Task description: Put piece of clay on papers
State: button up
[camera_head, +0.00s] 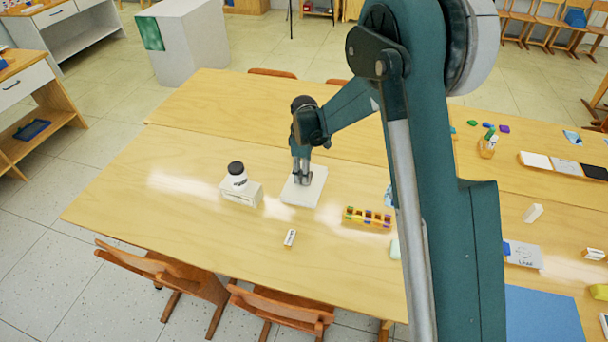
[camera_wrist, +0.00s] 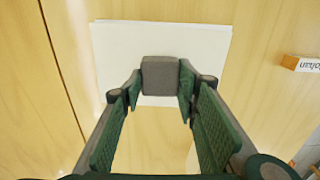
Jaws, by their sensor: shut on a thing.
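The piece of clay (camera_wrist: 160,75) is a small grey block with rounded edges. My gripper (camera_wrist: 158,92) is shut on it, with a green-padded finger on either side. The white papers (camera_wrist: 118,52) lie flat on the wooden table under the clay in the wrist view. In the head view my gripper (camera_head: 301,178) points down over the papers (camera_head: 308,192), and its fingers hide most of the clay. I cannot tell whether the clay touches the papers.
A white box (camera_head: 242,196) with a black-capped jar (camera_head: 237,175) on it stands left of the papers. A small eraser-like block (camera_head: 290,238) lies in front. The table's left side is clear.

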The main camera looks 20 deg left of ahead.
jog(key=shift+f, duration=0.2)
jog(key=o, duration=0.9)
jog(key=shift+o, duration=0.2)
jog(key=shift+r, duration=0.15)
notch_tip(320, 180, up, 12)
jog(key=p, duration=0.1)
jog(key=shift+p, duration=0.35)
dwell(0.4)
